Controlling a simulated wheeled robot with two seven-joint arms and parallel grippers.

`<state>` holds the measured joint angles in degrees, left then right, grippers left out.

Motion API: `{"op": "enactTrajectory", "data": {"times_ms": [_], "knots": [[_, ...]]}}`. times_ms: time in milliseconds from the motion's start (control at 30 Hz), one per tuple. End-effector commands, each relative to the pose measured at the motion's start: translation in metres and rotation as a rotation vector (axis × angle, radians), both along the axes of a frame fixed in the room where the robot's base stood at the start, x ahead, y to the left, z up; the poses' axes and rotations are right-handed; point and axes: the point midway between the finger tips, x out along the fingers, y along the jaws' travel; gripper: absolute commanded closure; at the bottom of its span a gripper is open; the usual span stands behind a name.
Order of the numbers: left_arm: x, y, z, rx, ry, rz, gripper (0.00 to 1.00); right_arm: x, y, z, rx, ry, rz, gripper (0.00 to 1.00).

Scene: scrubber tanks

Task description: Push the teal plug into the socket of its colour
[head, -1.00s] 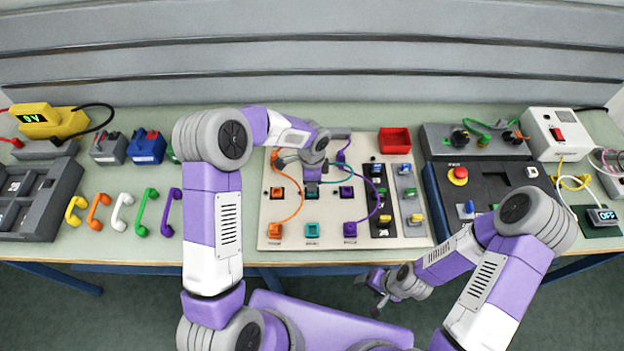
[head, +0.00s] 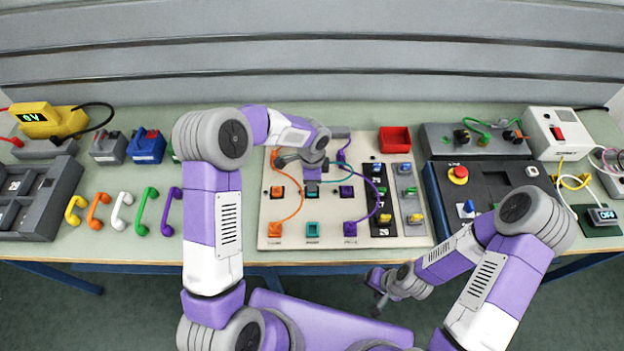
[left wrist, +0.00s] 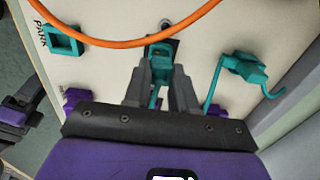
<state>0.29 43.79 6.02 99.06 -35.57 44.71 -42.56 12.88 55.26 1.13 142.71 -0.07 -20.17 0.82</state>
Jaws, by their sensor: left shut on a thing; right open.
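My left gripper (head: 312,187) is over the middle of the pale panel (head: 330,242), above the middle dark socket of the row. In the left wrist view, its fingers (left wrist: 162,95) are shut on the teal plug (left wrist: 155,97). The plug is at a dark socket (left wrist: 161,48); I cannot tell how far in it sits. An empty teal square holder marked PARK (left wrist: 62,40) is at upper left and also shows in the head view (head: 312,229). A teal block with a teal cable (left wrist: 243,70) is on the right. My right gripper (head: 378,295) is open and empty, off the table's front edge.
An orange cable (left wrist: 120,40) and a purple cable (head: 377,200) arc over the panel on either side. Orange (head: 275,229) and purple (head: 350,229) blocks flank the teal holder. A red tray (head: 394,140) stands at the panel's back right.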

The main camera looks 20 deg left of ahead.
Motion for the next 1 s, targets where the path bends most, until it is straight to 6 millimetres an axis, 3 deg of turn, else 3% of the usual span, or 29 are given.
{"op": "enactTrajectory", "data": {"times_ms": [767,800,933,1000], "knots": [[0.000,0.000,-0.022,0.001,0.001,0.000,1.00,0.000,0.000,-0.016,0.000,0.000,0.000,0.30],[0.000,0.000,-0.021,0.001,0.001,0.000,0.68,0.000,0.000,-0.015,0.000,0.000,0.000,0.30],[0.000,0.000,-0.020,0.001,0.001,0.000,0.49,0.000,0.000,-0.015,0.000,0.000,0.000,0.30],[0.000,0.000,-0.020,0.000,0.000,0.000,0.45,0.000,0.000,-0.015,0.000,0.000,0.000,0.30]]}}
